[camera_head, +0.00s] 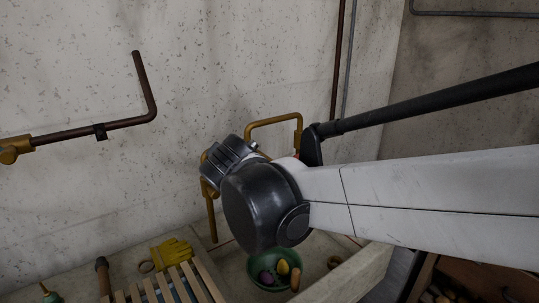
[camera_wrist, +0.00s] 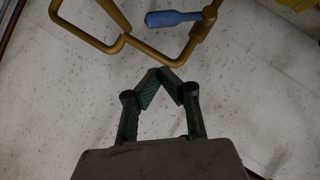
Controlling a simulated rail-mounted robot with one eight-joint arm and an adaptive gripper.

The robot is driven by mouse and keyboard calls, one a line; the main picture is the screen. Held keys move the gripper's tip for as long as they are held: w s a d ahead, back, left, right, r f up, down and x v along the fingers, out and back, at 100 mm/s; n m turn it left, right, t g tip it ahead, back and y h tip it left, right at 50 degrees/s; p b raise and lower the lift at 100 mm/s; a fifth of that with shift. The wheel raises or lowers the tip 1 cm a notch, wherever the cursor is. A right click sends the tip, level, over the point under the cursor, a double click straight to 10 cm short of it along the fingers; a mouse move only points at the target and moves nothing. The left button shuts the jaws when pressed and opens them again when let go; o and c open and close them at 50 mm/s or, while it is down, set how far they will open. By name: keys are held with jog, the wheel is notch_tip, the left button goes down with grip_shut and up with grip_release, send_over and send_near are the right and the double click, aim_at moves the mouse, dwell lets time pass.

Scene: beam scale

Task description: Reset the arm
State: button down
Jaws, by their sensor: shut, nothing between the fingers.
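My arm reaches in from the right in the head view and ends at a dark wrist joint in the middle of the picture. My gripper (camera_wrist: 160,75) shows in the wrist view, with its two dark green fingers bent inward and their tips together. Nothing is between the fingers. The fingertips point at a bent brass-coloured pipe (camera_wrist: 124,37) with a blue handle (camera_wrist: 172,18), and look apart from it. The brass pipe also shows in the head view (camera_head: 275,121), partly hidden behind my wrist.
A brown pipe (camera_head: 125,122) runs along the speckled wall at the left. Below stand a green bowl (camera_head: 256,283) with several coloured items, yellow gloves (camera_head: 172,253), a wooden slatted rack (camera_head: 190,284) and a pale ledge (camera_head: 350,275).

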jog(key=shift+s+d+r, duration=0.1)
jog(key=shift+s+r, duration=0.05)
jog(key=shift+s, duration=0.15)
jog(key=shift+d, duration=0.1)
